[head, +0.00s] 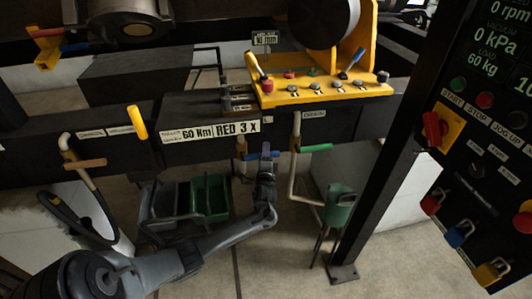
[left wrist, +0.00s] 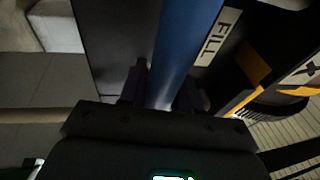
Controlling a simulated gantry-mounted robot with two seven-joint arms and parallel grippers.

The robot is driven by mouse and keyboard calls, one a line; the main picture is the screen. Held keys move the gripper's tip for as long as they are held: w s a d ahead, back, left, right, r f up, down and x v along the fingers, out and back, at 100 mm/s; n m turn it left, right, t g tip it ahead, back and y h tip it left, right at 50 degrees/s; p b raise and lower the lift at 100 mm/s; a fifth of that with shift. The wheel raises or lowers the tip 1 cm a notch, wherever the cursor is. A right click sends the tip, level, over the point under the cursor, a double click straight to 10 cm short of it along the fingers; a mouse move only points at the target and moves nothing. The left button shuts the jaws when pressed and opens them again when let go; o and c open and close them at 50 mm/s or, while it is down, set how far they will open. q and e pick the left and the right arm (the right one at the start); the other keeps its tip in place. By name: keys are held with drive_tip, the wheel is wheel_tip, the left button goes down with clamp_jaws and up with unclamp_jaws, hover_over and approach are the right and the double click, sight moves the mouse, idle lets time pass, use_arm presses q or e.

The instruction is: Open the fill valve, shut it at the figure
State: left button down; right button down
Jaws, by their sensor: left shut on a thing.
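The fill valve's blue lever (head: 274,154) is under the front edge of the black bench in the head view. In the left wrist view the blue handle (left wrist: 187,45) runs between my fingers, beside a label (left wrist: 217,37) reading FILL. My left gripper (head: 265,164) is shut on this handle; the fingertips are dark and partly hidden. The display (head: 505,45) on the right panel reads 0 rpm, 0 kPa and load 60 kg. A plate (head: 210,132) on the bench front seems to read "60" and "RED 3 X". My right gripper is not in view.
A green-handled valve (head: 315,148) on a pipe is right of the blue lever. A brown-handled valve (head: 85,163) is at the left. A yellow console (head: 325,92) sits above. A dark post (head: 375,195) stands at the right.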

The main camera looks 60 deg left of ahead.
use_arm(q)
drive_tip(key=shift+r, duration=0.15)
drive_tip(key=c, duration=0.9)
unclamp_jaws()
drive_tip(key=p+v, duration=0.1)
drive_tip(key=v, duration=0.9)
drive_tip(key=shift+s+d, duration=0.25)
drive_tip(key=shift+d, duration=0.1)
